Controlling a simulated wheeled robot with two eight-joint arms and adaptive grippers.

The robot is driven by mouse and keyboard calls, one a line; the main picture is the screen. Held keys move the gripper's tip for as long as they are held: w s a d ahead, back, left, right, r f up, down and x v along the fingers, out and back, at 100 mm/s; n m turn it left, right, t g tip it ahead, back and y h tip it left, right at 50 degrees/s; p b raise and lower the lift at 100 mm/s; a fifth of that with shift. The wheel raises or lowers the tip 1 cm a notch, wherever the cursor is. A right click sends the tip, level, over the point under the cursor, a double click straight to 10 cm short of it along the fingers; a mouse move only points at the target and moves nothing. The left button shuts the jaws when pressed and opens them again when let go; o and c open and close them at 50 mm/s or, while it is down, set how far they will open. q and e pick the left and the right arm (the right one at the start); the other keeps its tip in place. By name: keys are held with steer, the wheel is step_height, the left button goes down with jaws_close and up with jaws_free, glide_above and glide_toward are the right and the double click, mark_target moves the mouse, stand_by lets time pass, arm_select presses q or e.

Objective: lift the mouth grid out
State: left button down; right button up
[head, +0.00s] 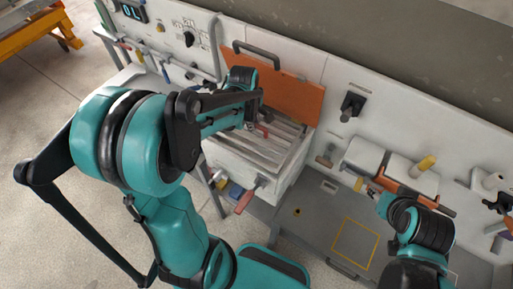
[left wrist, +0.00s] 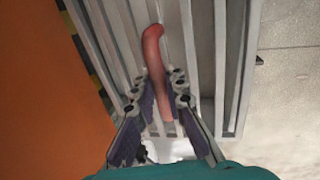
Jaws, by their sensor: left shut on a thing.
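The mouth grid (head: 283,137), a set of pale parallel slats, lies in the mouth of the white box (head: 241,163). In the left wrist view, its long slats (left wrist: 206,60) run up and down the picture. My left gripper (head: 256,122) is over the grid. It is shut on a red hooked handle (left wrist: 153,50), which stands up between the fingers in the left wrist view. How the handle joins the grid is hidden. My right gripper (head: 366,188) is small and partly hidden near the right-hand bench, so its jaws are unclear.
An orange flap (head: 285,92) with a dark handle stands open behind the box. A second red handle (head: 247,196) sticks out at the box's front. A white-and-orange unit (head: 365,158) is at right. A yellow square outline (head: 355,241) marks clear grey surface.

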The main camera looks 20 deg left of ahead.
arm_select(q)
steer(key=shift+s+a+p, duration=0.2)
steer(key=shift+s, duration=1.25)
steer(key=shift+s+a+p, duration=0.15)
steer(key=shift+s+a, duration=0.05)
steer(key=shift+s, duration=1.3)
steer(key=shift+s+a+p, duration=0.2)
steer(key=shift+s, duration=1.25)
steer(key=s+a+p, duration=0.1)
steer(key=s+p, duration=0.1)
steer(key=s, duration=0.9)
steer(key=shift+a, duration=0.25)
